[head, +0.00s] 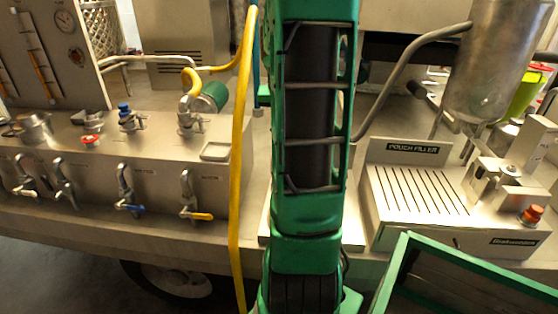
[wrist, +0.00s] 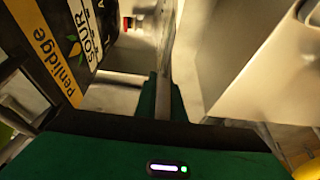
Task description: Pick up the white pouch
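In the wrist view the two green fingers of my gripper (wrist: 164,98) point away from the camera, a short way apart. A thin pale strip shows between and beyond them; I cannot tell whether it is held or lies behind. A large smooth off-white surface (wrist: 262,62) fills the right side, close to the fingers. I cannot tell whether it is the white pouch or part of a machine. No clear white pouch shows in the head view, where my green arm covers the middle and my fingers are hidden.
A black and yellow printed item (wrist: 62,50) stands close on the left in the wrist view. In the head view the pouch filler (head: 420,190) has a slatted top, right of my arm. A tap bench (head: 100,150) and yellow hose (head: 238,150) are left; a green-edged frame (head: 470,265) is lower right.

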